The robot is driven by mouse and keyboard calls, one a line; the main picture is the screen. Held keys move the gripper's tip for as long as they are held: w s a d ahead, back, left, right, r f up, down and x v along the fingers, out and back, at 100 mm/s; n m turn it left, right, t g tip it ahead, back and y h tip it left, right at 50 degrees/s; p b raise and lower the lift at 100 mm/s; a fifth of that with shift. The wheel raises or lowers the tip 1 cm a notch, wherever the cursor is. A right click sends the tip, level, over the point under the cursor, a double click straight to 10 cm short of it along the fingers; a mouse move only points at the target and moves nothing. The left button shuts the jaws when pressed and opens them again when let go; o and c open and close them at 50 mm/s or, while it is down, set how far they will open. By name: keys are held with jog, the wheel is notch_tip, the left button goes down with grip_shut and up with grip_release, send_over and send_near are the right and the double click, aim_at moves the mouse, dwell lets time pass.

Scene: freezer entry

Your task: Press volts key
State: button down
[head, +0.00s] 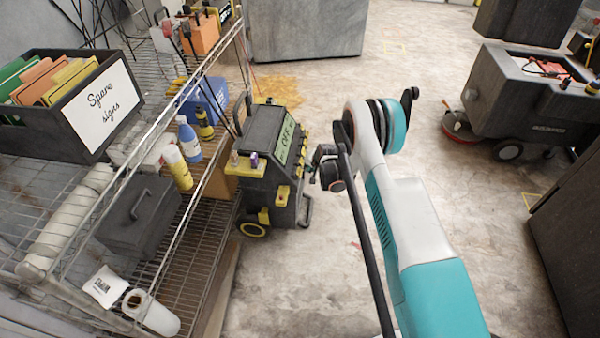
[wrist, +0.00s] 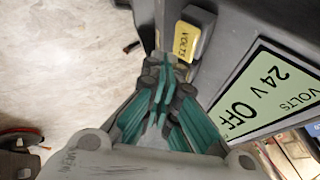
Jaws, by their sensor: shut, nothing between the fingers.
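In the head view the dark and yellow charger cart (head: 265,150) stands left of my gripper (head: 316,178). The volts key cannot be made out there.
A wire shelf (head: 185,225) with a "Spare signs" bin (head: 102,105), bottles and a grey toolbox (head: 140,215) stands at left. A floor scrubber (head: 520,110) stands at right. The floor between them is mostly clear.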

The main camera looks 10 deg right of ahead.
jog(key=d+r, duration=0.1)
jog(key=s+d+r, duration=0.1)
jog(key=d, duration=0.1)
jog(key=shift+s+d+r, duration=0.1)
jog(key=shift+d+r, duration=0.15)
jog(key=shift+d, duration=0.05)
dwell(0.7)
